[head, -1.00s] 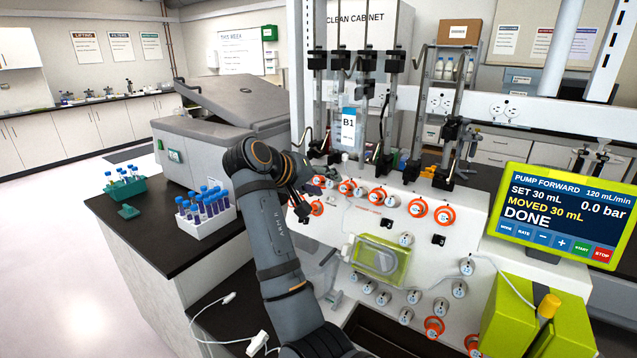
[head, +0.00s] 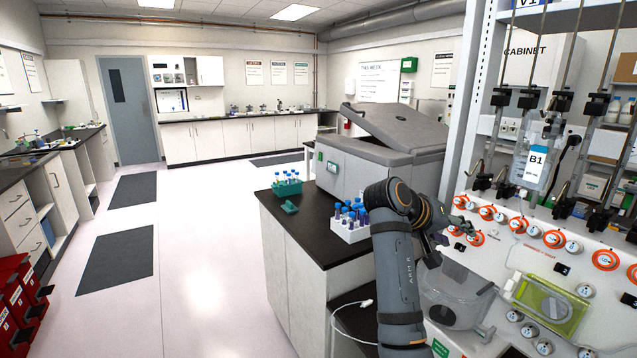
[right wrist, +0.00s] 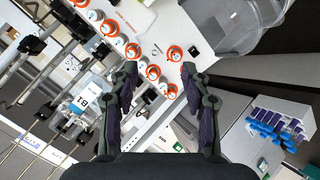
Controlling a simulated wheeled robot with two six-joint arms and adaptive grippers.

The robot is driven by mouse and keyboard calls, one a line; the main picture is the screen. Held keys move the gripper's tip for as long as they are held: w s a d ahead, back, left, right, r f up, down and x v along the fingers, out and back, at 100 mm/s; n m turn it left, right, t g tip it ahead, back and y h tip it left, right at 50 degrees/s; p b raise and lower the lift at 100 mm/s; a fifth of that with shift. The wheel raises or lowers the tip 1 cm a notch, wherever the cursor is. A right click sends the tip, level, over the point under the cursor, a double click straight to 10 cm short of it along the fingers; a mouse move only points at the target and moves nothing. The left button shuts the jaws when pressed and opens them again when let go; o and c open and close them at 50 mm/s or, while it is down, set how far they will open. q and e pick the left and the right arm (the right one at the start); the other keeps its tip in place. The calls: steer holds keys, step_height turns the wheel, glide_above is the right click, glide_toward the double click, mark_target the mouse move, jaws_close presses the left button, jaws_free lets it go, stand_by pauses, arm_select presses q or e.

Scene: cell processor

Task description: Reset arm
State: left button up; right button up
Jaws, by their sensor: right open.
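My right arm (head: 398,270) rises in front of the cell processor panel (head: 500,262) in the head view. Its gripper (head: 447,238) is partly hidden behind the wrist, close to the orange-ringed knobs (head: 475,238). In the right wrist view, the two fingers (right wrist: 158,85) are apart, with nothing between them. The knobs (right wrist: 152,72) show beyond the fingertips; I cannot tell the exact gap. My left gripper is not in view.
A white rack of blue-capped tubes (head: 350,232) and a teal rack (head: 287,188) stand on the black-topped bench (head: 310,235) left of my arm. A grey machine with a tilted lid (head: 365,165) stands behind. A B1 bag (head: 537,160) hangs at right. Open floor (head: 200,260) lies left.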

steer(key=s+d+f+n+y, duration=0.15)
steer(key=s+f, duration=0.25)
steer(key=f, duration=0.8)
steer(key=s+d+f+y, duration=0.25)
steer(key=s+f, duration=0.25)
steer(key=f, duration=0.8)
steer(key=s+a+f+n+y, duration=0.1)
steer(key=s+a+f+y, duration=0.2)
steer(key=s, duration=0.4)
steer(key=s+a+f+n+y, duration=0.1)
steer(key=s+a+f, duration=0.1)
steer(key=s+f, duration=0.35)
steer(key=s+a+f+n+y, duration=0.1)
steer(key=s+a+f+y, duration=0.15)
steer(key=s, duration=0.65)
steer(key=s+d+f+g, duration=0.1)
steer(key=s+f, duration=0.1)
steer(key=f, duration=1.2)
steer(key=s+d+f+g, duration=0.1)
steer(key=f, duration=1.3)
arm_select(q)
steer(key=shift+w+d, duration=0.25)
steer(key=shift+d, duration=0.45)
arm_select(e)
steer(key=s+d+f+g, duration=0.1)
steer(key=s+f, duration=1.3)
steer(key=s, duration=0.3)
steer(key=shift+s+d+m, duration=0.15)
steer(key=shift+m, duration=0.2)
